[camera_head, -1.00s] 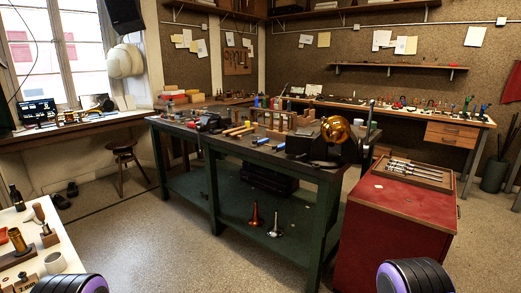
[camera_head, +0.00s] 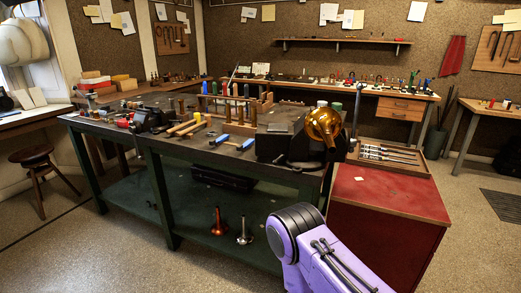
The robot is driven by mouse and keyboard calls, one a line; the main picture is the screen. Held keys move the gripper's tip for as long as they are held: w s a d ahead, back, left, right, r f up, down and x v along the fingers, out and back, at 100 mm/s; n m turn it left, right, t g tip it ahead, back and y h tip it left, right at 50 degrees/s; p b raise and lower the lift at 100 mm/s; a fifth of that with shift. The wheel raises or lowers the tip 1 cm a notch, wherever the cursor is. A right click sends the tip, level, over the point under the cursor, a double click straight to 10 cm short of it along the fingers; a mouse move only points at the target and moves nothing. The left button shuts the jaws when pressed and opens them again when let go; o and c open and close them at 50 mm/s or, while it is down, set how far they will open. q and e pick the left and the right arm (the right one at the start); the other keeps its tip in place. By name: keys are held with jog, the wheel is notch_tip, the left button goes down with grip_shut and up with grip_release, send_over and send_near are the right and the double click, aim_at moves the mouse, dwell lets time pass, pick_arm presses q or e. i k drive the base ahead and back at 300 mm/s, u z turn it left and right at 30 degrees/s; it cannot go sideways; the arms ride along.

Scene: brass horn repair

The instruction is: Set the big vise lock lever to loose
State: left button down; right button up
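The big dark vise (camera_head: 290,143) stands on the right end of the green workbench. A shiny brass horn part (camera_head: 322,124) is at the vise, and its round bell end covers part of it. A thin upright grey bar with a rounded top (camera_head: 356,112) stands just right of the brass part; I cannot tell whether it is the lock lever, or its setting. One of my purple arms rises from the bottom, in front of the bench and left of the red cabinet. Neither gripper shows.
The workbench (camera_head: 225,160) carries hammers, a tool rack and a smaller vise (camera_head: 147,117). The red cabinet (camera_head: 385,198) stands against its right side, with a tray of tools (camera_head: 393,155) on top. A stool (camera_head: 38,170) stands at left. Floor is open at far right.

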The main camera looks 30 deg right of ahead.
aim_at(282, 156)
jog(key=z, duration=0.55)
jog(key=i, duration=0.95)
jog(key=z, duration=0.7)
